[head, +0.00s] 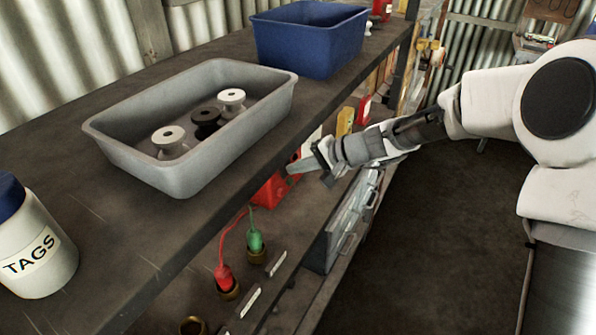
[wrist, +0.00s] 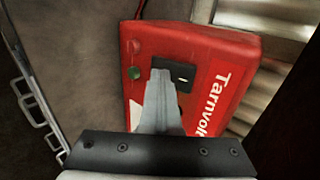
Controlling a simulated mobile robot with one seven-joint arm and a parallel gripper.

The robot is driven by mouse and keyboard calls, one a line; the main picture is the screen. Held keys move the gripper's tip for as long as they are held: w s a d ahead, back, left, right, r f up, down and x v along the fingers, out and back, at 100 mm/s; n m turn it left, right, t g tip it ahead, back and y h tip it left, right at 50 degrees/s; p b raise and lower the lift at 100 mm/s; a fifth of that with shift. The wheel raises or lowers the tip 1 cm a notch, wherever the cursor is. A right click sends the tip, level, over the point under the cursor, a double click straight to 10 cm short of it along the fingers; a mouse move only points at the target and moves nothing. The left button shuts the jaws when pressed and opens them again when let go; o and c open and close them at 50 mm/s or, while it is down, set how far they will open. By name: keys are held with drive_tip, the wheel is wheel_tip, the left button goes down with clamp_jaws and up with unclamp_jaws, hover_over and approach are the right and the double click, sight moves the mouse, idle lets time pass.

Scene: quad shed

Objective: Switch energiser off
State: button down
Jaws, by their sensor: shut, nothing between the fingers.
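The energiser is a red box (wrist: 210,55) with white "Tarnvolt" lettering, seen close up in the wrist view. A black switch (wrist: 182,76) is set in its face, with a green button (wrist: 134,73) to the left. My gripper (wrist: 162,75) is shut and empty, its fingertips right at the left part of the switch. Whether they touch it I cannot tell, and they hide part of it. In the head view the energiser (head: 268,193) shows below the shelf edge, partly hidden by the shelf, and my gripper (head: 305,170) reaches it from the right.
A grey tray (head: 110,140) with several spools and a blue bin (head: 305,45) stand on the shelf above. A white TAGS jar (head: 40,255) is at left. The floor at right is clear.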

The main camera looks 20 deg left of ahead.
drive_tip(key=shift+a+f+b, duration=0.1)
drive_tip(key=shift+a+b, duration=0.1)
drive_tip(key=shift+b, duration=0.25)
drive_tip(key=shift+r+p, duration=0.4)
drive_tip(key=shift+r, duration=0.55)
drive_tip(key=shift+f, duration=0.1)
